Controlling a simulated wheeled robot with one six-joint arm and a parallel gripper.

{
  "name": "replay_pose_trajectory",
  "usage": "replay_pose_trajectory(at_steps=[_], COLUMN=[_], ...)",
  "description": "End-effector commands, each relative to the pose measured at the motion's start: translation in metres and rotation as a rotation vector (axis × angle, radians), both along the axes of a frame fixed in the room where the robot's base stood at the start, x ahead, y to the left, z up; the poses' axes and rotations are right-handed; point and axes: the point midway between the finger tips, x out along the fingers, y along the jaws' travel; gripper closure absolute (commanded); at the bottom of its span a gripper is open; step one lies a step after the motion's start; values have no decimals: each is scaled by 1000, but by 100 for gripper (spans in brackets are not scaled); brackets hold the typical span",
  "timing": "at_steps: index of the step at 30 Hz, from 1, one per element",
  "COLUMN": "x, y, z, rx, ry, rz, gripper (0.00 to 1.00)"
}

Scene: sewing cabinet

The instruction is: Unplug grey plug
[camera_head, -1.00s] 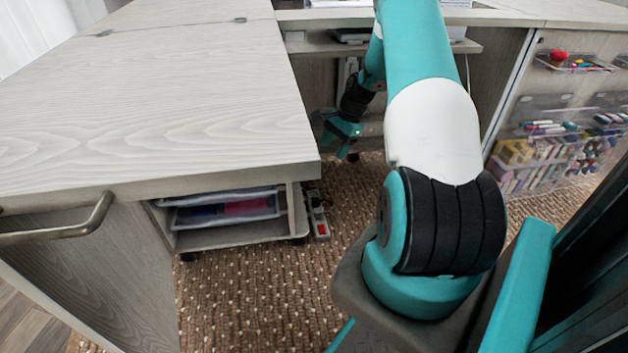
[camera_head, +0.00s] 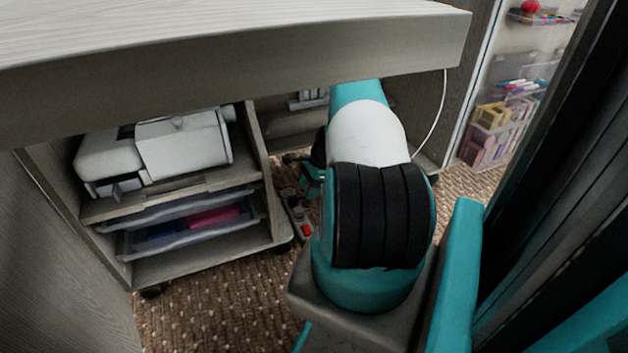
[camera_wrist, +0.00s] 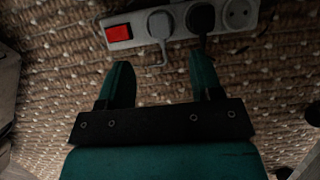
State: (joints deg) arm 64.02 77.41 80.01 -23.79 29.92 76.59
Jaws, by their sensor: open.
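The grey plug (camera_wrist: 160,27) sits in a socket of the grey power strip (camera_wrist: 120,32), between the red switch (camera_wrist: 119,33) and a black plug (camera_wrist: 201,18). A cord runs from the grey plug toward my gripper (camera_wrist: 161,65). My gripper is open and empty, its two fingers below the strip in the wrist view, apart from the plug. In the head view the power strip (camera_head: 296,212) lies on the carpet beside the shelf unit, and my arm hides most of my gripper.
A socket (camera_wrist: 238,13) right of the black plug is empty. The tabletop (camera_head: 230,75) overhangs my arm. The shelf unit (camera_head: 262,185), holding a sewing machine (camera_head: 180,145) and trays, stands left of the strip. A thin white cable (camera_head: 436,120) hangs at right.

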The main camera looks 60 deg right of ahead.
Motion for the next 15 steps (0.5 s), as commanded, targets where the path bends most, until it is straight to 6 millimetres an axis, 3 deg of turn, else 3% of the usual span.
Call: replay_pose_trajectory(at_steps=[1,6,15], x=[3,11,19], y=[4,13,23], z=[-17,-49,-80], rx=[2,1,0], ry=[0,1,0], rz=[2,-1,-2], gripper=[40,40,40])
